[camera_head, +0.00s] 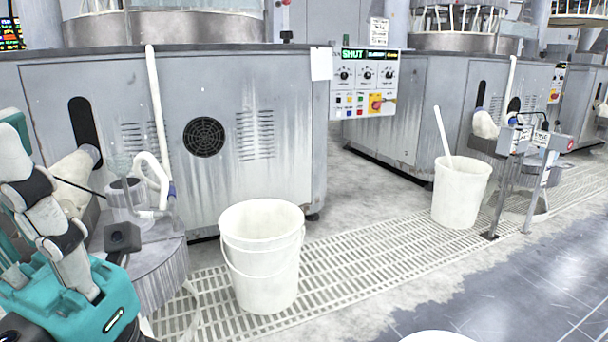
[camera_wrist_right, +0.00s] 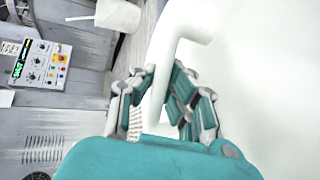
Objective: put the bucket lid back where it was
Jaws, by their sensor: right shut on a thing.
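My right gripper (camera_wrist_right: 160,98) is shut on a white bent handle (camera_wrist_right: 164,62) in the right wrist view. A broad, smooth white surface, apparently the lid (camera_wrist_right: 268,75), fills the right of that view behind the handle. A white rounded edge, likely the same lid (camera_head: 437,337), shows at the bottom of the head view. A white bucket (camera_head: 262,270) with a wire handle stands upright on the floor grating, its top seemingly uncovered. My left gripper (camera_head: 30,185) is at the left edge of the head view, partly cut off; its finger opening is unclear.
A second white bucket (camera_head: 460,197) with a stick in it stands farther right and also shows in the wrist view (camera_wrist_right: 118,12). Grey machine cabinets (camera_head: 260,140) and a control panel (camera_head: 365,82) stand behind. The floor grating (camera_head: 345,255) between the buckets is clear.

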